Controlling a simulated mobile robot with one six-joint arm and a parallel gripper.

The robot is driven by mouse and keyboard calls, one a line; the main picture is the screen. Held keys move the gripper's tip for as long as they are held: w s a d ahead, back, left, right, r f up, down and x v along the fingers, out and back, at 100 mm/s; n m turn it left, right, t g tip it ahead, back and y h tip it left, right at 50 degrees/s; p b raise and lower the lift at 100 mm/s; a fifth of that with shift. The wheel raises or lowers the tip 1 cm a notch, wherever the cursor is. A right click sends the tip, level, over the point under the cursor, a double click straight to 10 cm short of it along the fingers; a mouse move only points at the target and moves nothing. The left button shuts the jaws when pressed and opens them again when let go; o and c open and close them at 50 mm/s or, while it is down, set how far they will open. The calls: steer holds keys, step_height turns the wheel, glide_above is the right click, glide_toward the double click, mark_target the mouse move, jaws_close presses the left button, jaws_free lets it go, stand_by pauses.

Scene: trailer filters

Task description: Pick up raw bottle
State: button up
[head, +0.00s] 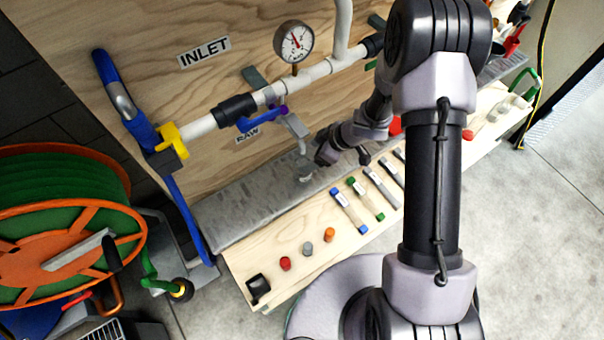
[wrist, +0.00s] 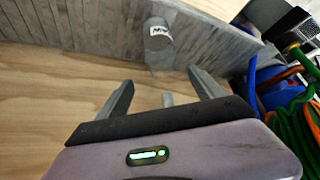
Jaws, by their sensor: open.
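The spout (head: 302,145) and pipe with a gauge (head: 294,42) are above the tray (head: 240,213). The shelf (head: 255,262) holds loose caps (head: 285,264) and several labelled tubes (head: 349,211). A hose reel (head: 65,250) stands at left.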

mark_target(303, 160)
steer(key=b+x, duration=0.2)
steer(key=x, duration=0.1)
steer(key=b+x, duration=0.1)
steer(key=x, duration=0.1)
steer(key=shift+s+d+f, duration=0.1)
steer(key=shift+s+f, duration=0.25)
steer(key=shift+w+a+f+b, duration=0.15)
steer(key=shift+a+f+b, duration=0.1)
steer(key=shift+b, duration=0.1)
steer(key=shift+r, duration=0.25)
steer(key=shift+c, duration=0.2)
jaws_close()
